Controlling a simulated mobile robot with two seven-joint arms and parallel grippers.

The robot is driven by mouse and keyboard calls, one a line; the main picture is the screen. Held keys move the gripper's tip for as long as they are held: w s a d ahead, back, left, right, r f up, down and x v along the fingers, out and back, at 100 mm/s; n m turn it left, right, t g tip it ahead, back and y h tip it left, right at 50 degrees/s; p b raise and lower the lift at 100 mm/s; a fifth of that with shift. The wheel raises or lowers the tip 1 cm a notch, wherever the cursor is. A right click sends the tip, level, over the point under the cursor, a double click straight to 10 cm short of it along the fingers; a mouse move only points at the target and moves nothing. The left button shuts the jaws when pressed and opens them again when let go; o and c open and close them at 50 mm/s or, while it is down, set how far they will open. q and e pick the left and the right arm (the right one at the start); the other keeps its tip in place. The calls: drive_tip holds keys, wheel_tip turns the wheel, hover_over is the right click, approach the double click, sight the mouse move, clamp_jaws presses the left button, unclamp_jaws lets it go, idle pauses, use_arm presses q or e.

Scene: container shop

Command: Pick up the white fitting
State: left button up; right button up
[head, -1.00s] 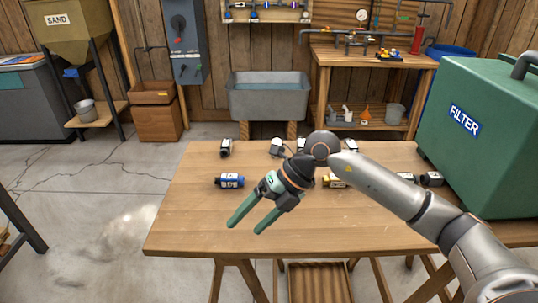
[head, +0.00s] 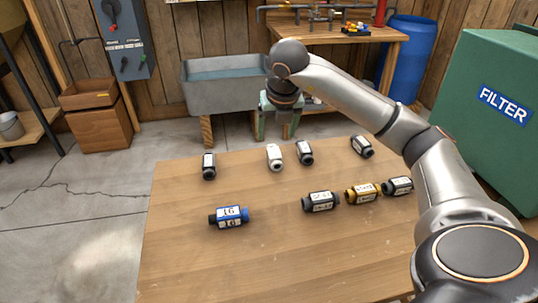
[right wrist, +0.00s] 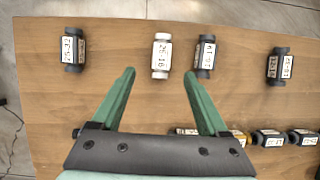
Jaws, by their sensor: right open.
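The white fitting (head: 275,157) lies in the back row on the wooden table, with a dark fitting (head: 305,152) close at its right. It also shows in the right wrist view (right wrist: 161,55), with a pale label on its middle. My right gripper (head: 275,130) is open and empty, its green fingers pointing down, above and behind the back row in the head view. In the right wrist view the fitting lies beyond the fingertips (right wrist: 160,74), sideways about midway between them. My left gripper is not in view.
Other fittings on the table (head: 185,270) are a dark one (head: 209,166) at back left, a blue one (head: 229,217) at front left, a yellow one (head: 362,194) and several dark ones. A green filter box (head: 490,110) stands at right. The table's front is bare.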

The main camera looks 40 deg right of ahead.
hover_over(275, 152)
drive_tip(key=s+a, duration=0.2)
wheel_tip(275, 152, down, 4)
drive_tip(key=shift+w+d+f+b, duration=0.1)
drive_tip(key=shift+d+f+b, duration=0.05)
drive_tip(key=shift+f+b, duration=0.15)
drive_tip(key=shift+w+d+f, duration=0.15)
drive_tip(key=shift+w+f, duration=0.05)
drive_tip(key=shift+f, duration=0.2)
drive_tip(key=b+x, duration=0.1)
drive_tip(key=x, duration=0.2)
drive_tip(key=shift+d+f, duration=0.2)
drive_tip(key=shift+f, duration=0.1)
drive_tip(key=shift+w+d+f, duration=0.1)
drive_tip(key=shift+w+f, duration=0.15)
drive_tip(key=shift+f, duration=0.3)
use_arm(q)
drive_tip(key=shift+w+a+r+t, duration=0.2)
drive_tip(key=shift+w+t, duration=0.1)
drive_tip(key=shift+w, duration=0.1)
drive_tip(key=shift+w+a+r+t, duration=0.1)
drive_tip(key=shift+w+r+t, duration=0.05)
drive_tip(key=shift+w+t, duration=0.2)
use_arm(e)
drive_tip(key=shift+c, duration=0.3)
